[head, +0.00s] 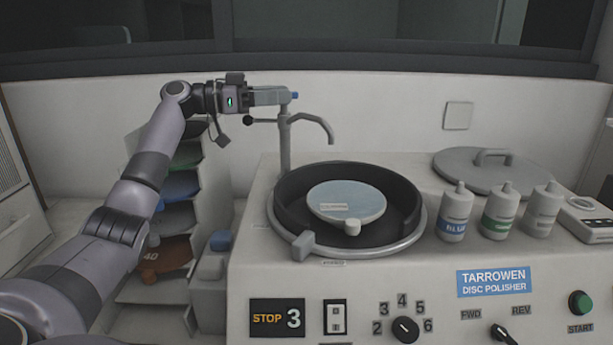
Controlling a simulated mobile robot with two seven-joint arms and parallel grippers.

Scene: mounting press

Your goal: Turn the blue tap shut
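The tap (285,145) is a grey upright pipe behind the left side of the polisher bowl, its spout (321,124) curving right and down. A small blue part (295,95) shows at its top. A thin lever with a black knob (248,120) points left from the pipe. My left gripper (284,96) reaches in from the left, its fingers level and close to the blue part, just above the lever. The fingers overlap in this view, so their gap and any contact with the tap are hidden. My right gripper is out of view.
The polisher bowl (409,231) holds a pale blue disc (350,192). Several bottles, the nearest a blue-labelled one (455,210), stand right of it, before a round lid (460,168). A rack of coloured discs (215,160) stands left, behind my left arm. The wall is close behind the tap.

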